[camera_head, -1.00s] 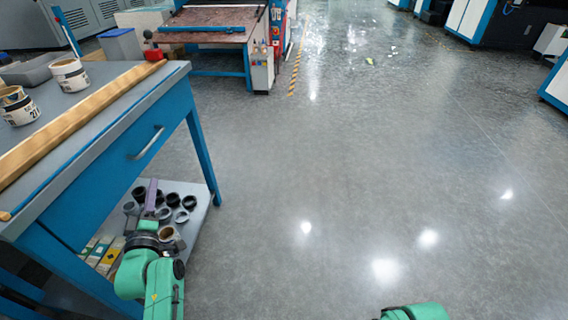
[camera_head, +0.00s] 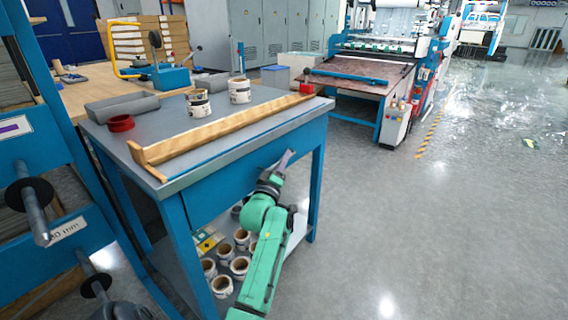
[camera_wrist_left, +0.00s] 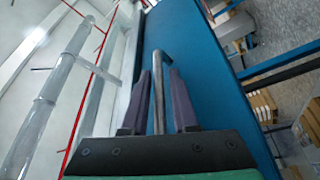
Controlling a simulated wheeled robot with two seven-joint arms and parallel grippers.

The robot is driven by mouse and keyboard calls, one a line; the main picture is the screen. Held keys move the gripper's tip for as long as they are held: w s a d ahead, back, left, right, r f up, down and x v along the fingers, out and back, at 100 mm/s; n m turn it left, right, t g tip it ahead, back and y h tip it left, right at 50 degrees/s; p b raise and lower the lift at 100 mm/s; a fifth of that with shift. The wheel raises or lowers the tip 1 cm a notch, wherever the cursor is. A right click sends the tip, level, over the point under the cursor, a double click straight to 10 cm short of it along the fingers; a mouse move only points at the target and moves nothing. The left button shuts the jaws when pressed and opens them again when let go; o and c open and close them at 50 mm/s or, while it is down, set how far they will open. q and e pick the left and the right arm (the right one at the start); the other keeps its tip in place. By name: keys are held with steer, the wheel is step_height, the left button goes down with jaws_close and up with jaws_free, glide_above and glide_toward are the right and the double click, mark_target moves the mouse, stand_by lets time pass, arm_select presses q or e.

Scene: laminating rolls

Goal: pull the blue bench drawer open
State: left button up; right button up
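The blue drawer front (camera_head: 228,178) sits under the grey top of the blue bench (camera_head: 262,101) and looks closed. In the left wrist view, its metal bar handle (camera_wrist_left: 159,85) stands out from the blue front (camera_wrist_left: 200,40). My left gripper (camera_head: 288,158) is at the drawer front and hides the handle in the head view. In the left wrist view, the gripper's two purple fingers (camera_wrist_left: 160,85) are apart, one on each side of the handle, with narrow gaps visible.
Several rolls (camera_head: 240,266) stand on the shelf under the bench. A wooden strip (camera_head: 225,126), two labelled tubs (camera_head: 239,90) and a red ring (camera_head: 121,123) are on top. A blue rack with a spindle (camera_head: 36,212) stands at left. The floor (camera_head: 400,220) at right is clear.

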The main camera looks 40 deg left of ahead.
arm_select(q)
jaws_close()
stand_by(1.4)
